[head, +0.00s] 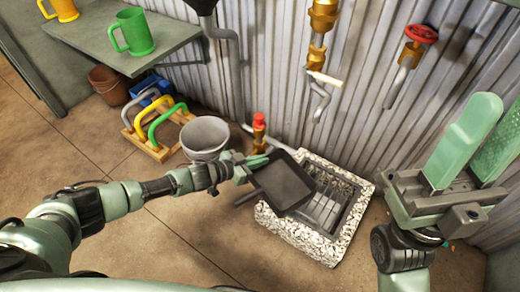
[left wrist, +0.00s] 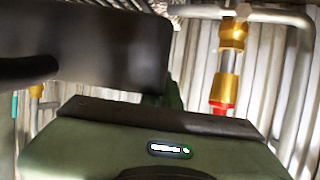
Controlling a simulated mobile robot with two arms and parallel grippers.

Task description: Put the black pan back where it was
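The black pan (head: 284,184) is a dark, square-cornered shallow pan, tilted over the left part of the grated drain (head: 345,238), with its handle pointing to the lower left. My left gripper (head: 260,161) is at the pan's upper-left edge, and its fingers appear shut on the rim there. The fingertips are partly hidden. In the left wrist view the pan (left wrist: 100,45) fills the upper left, with its handle at the left edge. My right gripper (head: 498,125) is at the right, its two green fingers apart, with nothing between them.
A grey bucket (head: 205,136) and a wooden rack (head: 150,143) with coloured handles stand left of the drain. A red-topped brass fitting (head: 259,128) stands just behind the pan. A shelf (head: 150,62) holds a green mug (head: 132,31). Pipes and valves line the corrugated wall. The floor in front is clear.

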